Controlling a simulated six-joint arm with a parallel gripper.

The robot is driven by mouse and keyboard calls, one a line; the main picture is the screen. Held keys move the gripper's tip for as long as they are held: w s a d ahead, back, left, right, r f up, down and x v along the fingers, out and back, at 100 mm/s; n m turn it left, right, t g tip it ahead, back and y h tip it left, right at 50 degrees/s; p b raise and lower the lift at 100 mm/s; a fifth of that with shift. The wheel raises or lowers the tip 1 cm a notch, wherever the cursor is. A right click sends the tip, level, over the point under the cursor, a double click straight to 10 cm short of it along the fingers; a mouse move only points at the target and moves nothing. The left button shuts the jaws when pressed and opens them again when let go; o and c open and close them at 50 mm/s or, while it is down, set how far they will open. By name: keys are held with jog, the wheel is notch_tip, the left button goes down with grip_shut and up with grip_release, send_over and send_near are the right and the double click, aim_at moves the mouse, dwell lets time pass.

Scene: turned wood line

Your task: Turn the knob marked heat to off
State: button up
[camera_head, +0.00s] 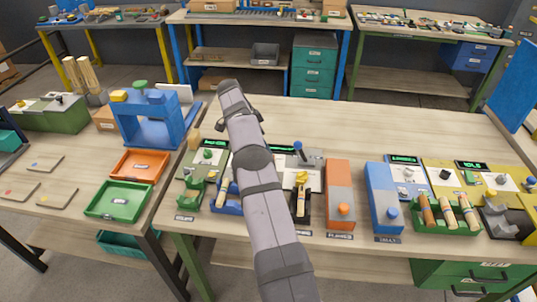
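I cannot read the word heat on any knob in the head view, so I cannot tell which knob it is. Panels with knobs stand along the bench: a green one with a green knob (208,154) at left, a grey one with a blue-topped lever (298,147) in the middle, a blue one with a pale knob (407,172) at right, and a yellow one with a dark knob (444,174) at far right. My arm rises from the bottom centre across the middle panel and hides part of it. My gripper is not visible.
An orange box (338,176) and a blue box (380,185) stand right of my arm. A green holder (450,229) holds several wooden pieces. Orange (139,166) and green (117,200) trays lie at left. The wooden bench (370,125) is bare behind the panels.

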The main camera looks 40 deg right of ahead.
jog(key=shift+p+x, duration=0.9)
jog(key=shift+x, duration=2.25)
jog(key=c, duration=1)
